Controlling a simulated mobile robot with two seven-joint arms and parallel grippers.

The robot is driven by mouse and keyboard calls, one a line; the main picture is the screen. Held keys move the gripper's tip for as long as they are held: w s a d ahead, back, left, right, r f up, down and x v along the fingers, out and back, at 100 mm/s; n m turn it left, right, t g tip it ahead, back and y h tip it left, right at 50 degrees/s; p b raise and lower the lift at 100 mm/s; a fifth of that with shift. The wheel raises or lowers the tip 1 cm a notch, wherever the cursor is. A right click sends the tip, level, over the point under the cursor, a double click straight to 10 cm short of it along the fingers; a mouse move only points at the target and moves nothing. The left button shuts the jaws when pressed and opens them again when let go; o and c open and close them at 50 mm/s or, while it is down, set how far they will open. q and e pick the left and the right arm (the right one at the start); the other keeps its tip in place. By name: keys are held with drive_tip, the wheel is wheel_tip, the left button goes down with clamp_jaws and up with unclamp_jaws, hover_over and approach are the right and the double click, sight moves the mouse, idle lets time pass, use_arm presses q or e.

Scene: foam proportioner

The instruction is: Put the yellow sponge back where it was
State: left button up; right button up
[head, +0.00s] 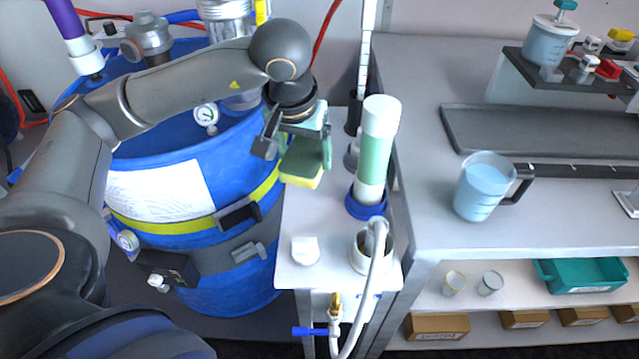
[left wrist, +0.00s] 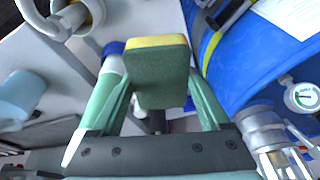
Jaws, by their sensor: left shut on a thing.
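The sponge (head: 301,165) has a green scouring side and a yellow foam side. It is above the far left part of the narrow white stand top, beside the blue drum. My left gripper (head: 297,148) reaches down over the drum's edge and is shut on the sponge. In the left wrist view the sponge (left wrist: 158,76) sits between the two fingers, green face toward the camera and yellow along its far edge. I cannot tell whether its underside touches the stand. My right gripper is not in view.
A green-and-white cylinder (head: 376,150) stands on a blue base right of the sponge. A white cap (head: 305,250) and a hose fitting (head: 372,250) are nearer on the stand. The blue drum (head: 190,240) is left; a jug (head: 484,187) stands on the right bench.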

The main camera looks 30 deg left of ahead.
use_arm(q)
drive_tip(key=a+f+n+b, duration=0.3)
drive_tip(key=a+b, duration=0.4)
drive_tip(key=b, duration=0.1)
drive_tip(key=shift+y, duration=0.4)
drive_tip(key=w+f, duration=0.3)
drive_tip(key=w, duration=0.1)
drive_tip(key=w+f+b, duration=0.1)
drive_tip(key=w+f, duration=0.2)
drive_tip(key=w, duration=0.2)
drive_tip(key=w+f, duration=0.2)
drive_tip(key=w, duration=0.2)
drive_tip(key=shift+w+f, duration=0.6)
drive_tip(key=shift+f, duration=0.05)
wheel_tip(320, 180, down, 3)
drive_tip(key=shift+f+b, duration=0.1)
drive_tip(key=shift+b, duration=0.45)
